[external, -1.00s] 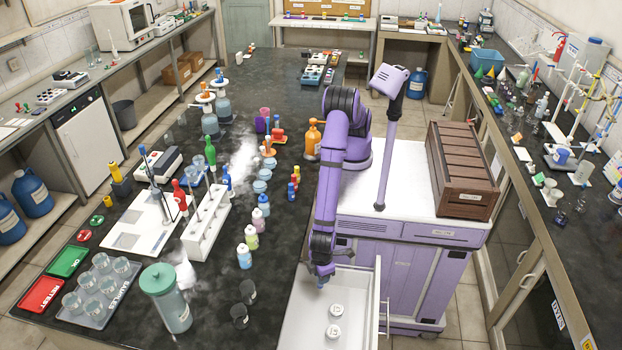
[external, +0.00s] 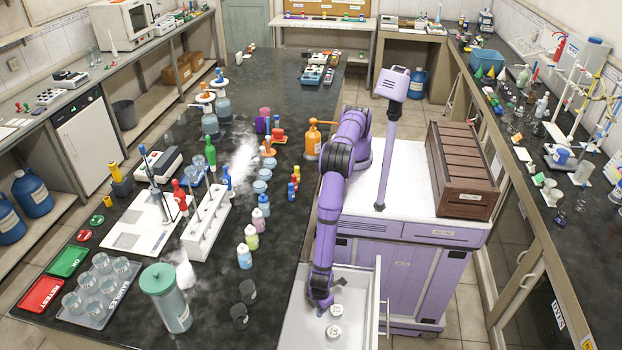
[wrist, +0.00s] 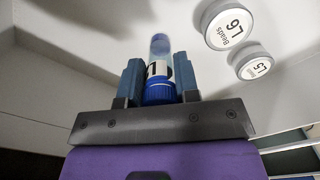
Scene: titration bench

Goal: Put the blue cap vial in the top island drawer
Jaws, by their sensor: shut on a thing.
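The blue cap vial (wrist: 159,88) shows in the wrist view between my two finger pads, its blue cap toward the gripper body and its clear end away. My gripper (wrist: 160,80) is shut on it. In the external view my gripper (external: 321,308) is down inside the open top island drawer (external: 300,325), near its left side. The vial is hidden there by the gripper. The drawer's white inside also fills much of the wrist view (wrist: 90,40). I cannot tell whether the vial touches the drawer floor.
Two round white-lidded containers lie in the drawer, labelled L6 (wrist: 229,28) and L5 (wrist: 254,64), just right of the vial in the wrist view.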

